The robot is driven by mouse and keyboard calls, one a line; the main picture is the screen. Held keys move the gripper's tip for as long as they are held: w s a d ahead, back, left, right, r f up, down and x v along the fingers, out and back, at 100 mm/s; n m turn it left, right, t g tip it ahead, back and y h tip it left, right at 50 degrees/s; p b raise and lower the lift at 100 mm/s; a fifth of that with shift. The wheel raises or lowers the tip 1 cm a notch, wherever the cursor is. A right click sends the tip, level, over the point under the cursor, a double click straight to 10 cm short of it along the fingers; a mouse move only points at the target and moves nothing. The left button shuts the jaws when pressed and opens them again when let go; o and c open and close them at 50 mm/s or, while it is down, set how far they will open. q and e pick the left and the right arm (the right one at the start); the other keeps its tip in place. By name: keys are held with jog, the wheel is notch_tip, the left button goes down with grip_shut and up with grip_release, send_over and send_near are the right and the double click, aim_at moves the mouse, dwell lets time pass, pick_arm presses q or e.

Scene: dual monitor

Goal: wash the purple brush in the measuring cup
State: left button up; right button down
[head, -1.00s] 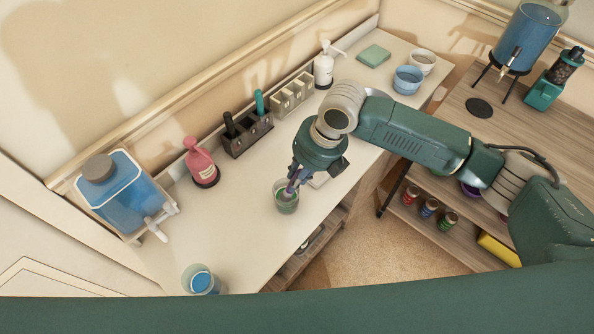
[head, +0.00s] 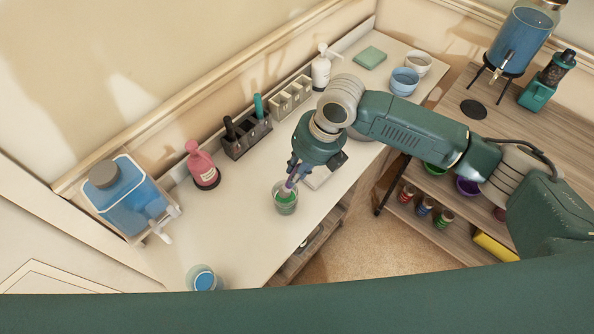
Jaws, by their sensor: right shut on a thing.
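My right gripper (head: 296,170) points down over the counter and is shut on the purple brush (head: 290,187). Only a short part of the brush shows below the fingers. Its lower end is at the mouth of a clear cup (head: 285,208) with green contents, seemingly the measuring cup. I cannot tell how deep the brush tip reaches or whether it touches the wall. The cup stands upright near the counter's front edge. My left gripper is not in view.
A second clear cup with blue contents (head: 203,279) stands at lower left. A blue dispenser (head: 125,200), pink pump bottle (head: 202,168), dark holder (head: 247,137), and white pump bottle (head: 321,70) line the wall. The counter (head: 235,225) is clear left of the green cup.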

jog(key=shift+r+p, duration=2.6)
jog(key=shift+r, duration=0.7)
